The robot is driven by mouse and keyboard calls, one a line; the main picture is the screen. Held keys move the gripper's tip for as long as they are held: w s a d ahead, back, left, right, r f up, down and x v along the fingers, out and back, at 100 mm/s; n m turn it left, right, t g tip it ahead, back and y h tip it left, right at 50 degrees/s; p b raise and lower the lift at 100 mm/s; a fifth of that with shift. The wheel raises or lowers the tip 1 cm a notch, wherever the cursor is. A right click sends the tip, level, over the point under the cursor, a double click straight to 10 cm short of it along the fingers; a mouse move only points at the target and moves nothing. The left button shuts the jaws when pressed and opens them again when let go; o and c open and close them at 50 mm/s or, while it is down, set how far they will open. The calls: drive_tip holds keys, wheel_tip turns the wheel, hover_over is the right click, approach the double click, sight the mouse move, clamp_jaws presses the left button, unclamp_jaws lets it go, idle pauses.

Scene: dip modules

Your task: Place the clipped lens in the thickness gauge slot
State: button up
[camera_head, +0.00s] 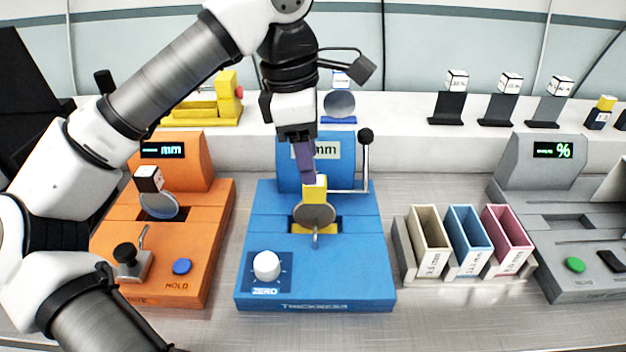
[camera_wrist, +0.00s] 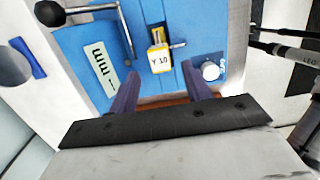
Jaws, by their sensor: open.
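The blue thickness gauge (camera_head: 340,260) stands in the middle of the bench, with a dark slot in its top. My gripper (camera_head: 308,178) is open just above the yellow clip. In the wrist view the clip, labelled "Y 10" (camera_wrist: 158,62), lies between and beyond the open fingertips (camera_wrist: 160,71), with gaps on both sides.
The gauge's lever with a black knob (camera_head: 366,136) rises right of my gripper. An orange device (camera_head: 200,240) holding another clipped lens (camera_head: 159,205) is at left. Coloured bins (camera_head: 467,240) and a grey device (camera_head: 580,240) are at right. Clipped lens stands (camera_head: 447,107) line the back shelf.

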drive_tip(key=shift+a+r, duration=0.15)
drive_tip(key=shift+r, duration=1.05)
idle(0.3)
